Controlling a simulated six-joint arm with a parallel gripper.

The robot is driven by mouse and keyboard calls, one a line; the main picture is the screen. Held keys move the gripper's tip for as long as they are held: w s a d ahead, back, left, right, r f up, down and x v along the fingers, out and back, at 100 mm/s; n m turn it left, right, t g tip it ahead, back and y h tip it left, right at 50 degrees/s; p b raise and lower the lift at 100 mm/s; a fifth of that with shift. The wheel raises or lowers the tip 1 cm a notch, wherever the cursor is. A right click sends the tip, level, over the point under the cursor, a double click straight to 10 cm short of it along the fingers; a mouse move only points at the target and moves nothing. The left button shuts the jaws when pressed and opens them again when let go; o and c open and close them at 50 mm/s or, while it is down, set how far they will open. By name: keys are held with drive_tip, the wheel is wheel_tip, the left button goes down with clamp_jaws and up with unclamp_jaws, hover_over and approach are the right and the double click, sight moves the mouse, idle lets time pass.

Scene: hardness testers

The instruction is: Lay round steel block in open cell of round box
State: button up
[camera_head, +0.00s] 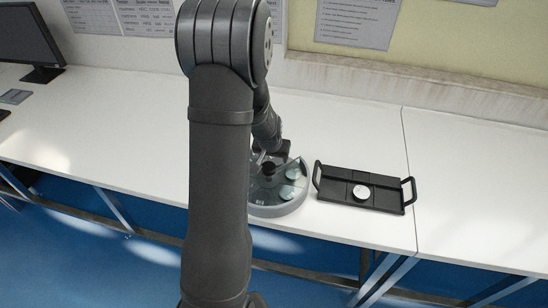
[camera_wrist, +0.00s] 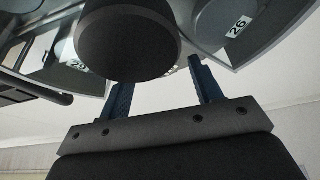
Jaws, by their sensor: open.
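The round box (camera_head: 276,209) stands on the white bench in the head view, partly hidden by my arm. It has a clear top, a dark central knob (camera_head: 268,168) and pale round blocks (camera_head: 287,192) in its cells. Which cell is open cannot be made out. A round steel block (camera_head: 361,192) lies on the black tray to the right of the box. My gripper (camera_wrist: 160,76) is open, close to the box's dark knob (camera_wrist: 128,40). The knob looms large beyond the fingers. Whether they touch it is unclear. Labelled blocks (camera_wrist: 222,16) show beside the knob.
The black tray (camera_head: 393,203) has raised handles at both ends and stands near the bench's front edge. A monitor (camera_head: 28,38) stands at the far left. A wall rises behind the bench.

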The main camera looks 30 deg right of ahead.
drive_tip(key=v, duration=1.1)
drive_tip(key=shift+f, duration=0.15)
drive_tip(key=x, duration=1.2)
